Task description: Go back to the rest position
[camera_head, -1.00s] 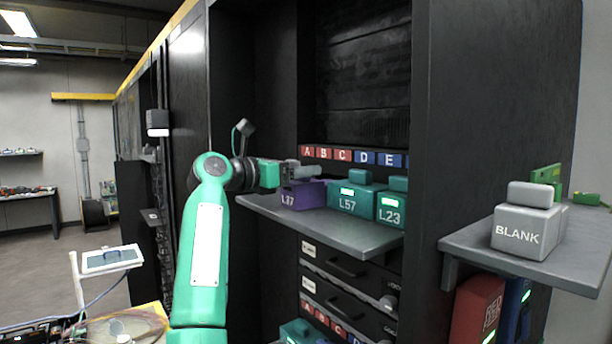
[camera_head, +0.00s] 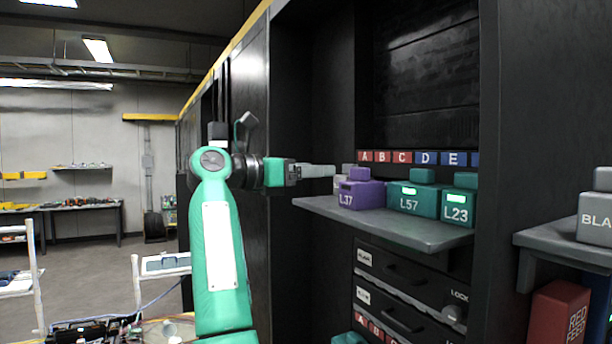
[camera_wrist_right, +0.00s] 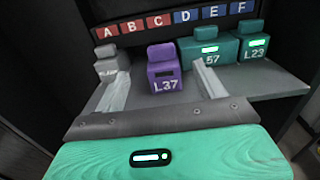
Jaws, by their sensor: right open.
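My right gripper (camera_head: 325,171) reaches in from the left at the end of my green arm, above the left end of the grey shelf (camera_head: 400,224). It is open. In the right wrist view its two fingers (camera_wrist_right: 160,75) stand apart with nothing between their tips. A purple L37 block (camera_head: 360,194) stands upright just beyond the fingers; it also shows in the right wrist view (camera_wrist_right: 165,72). A grey block (camera_wrist_right: 108,66) stands left of it, partly behind the left finger; its label is hard to read. My left gripper is not in view.
Teal blocks L57 (camera_head: 412,199) and L23 (camera_head: 459,207) stand right of L37. Lettered tiles (camera_head: 402,157) line the back. A second shelf (camera_head: 560,242) at right holds a grey block. Drawers lie below; open floor is at far left.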

